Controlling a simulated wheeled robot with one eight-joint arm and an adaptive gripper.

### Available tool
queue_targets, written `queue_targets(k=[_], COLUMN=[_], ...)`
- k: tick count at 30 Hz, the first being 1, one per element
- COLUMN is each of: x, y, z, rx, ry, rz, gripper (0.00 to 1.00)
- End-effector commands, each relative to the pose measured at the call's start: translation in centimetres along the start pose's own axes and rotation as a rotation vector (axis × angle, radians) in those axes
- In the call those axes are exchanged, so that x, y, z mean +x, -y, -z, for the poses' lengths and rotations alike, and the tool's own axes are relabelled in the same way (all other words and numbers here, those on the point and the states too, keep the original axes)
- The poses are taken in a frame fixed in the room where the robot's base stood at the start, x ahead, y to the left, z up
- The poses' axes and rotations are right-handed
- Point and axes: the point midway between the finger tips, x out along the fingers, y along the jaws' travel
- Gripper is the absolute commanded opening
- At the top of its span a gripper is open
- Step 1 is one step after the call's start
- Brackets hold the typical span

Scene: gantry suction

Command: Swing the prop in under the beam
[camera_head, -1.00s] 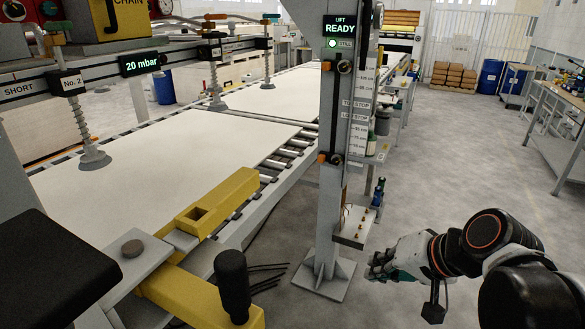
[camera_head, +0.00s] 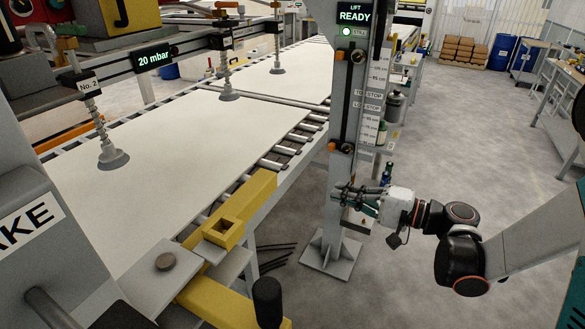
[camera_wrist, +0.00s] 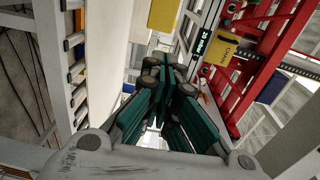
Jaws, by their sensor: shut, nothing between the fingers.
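A yellow steel arm (camera_head: 215,300) with an upright black handle (camera_head: 268,302) lies at the bottom of the head view. A yellow square tube (camera_head: 262,190) with an open end runs along the conveyor edge beside it; I cannot tell for certain which of these is the prop. The beam (camera_head: 190,52) with its "20 mbar" display crosses above the white sheet (camera_head: 150,165), with suction cups hanging from it. My gripper (camera_head: 342,195) is shut and empty, at the grey post's lower part, well right of the black handle. In the wrist view its green fingers (camera_wrist: 165,85) are together.
The grey lift post (camera_head: 345,130) with a green light and "READY" sign stands close to my gripper. Its base plate (camera_head: 328,257) is on the floor. Open floor lies to the right. A red frame (camera_wrist: 265,70) shows in the wrist view.

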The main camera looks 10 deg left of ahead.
Motion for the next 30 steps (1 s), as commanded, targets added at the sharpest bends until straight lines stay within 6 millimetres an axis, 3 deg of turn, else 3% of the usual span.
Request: queue_targets(k=[8,24,30], x=[1.0,10.8,13.2], y=[0.2,0.6,0.7], z=[0.1,0.0,0.0], rx=[0.008,0.008,0.008], ry=[0.01,0.011,0.01], rz=[0.042,0.04,0.04], gripper=[0.0,0.0,0.0])
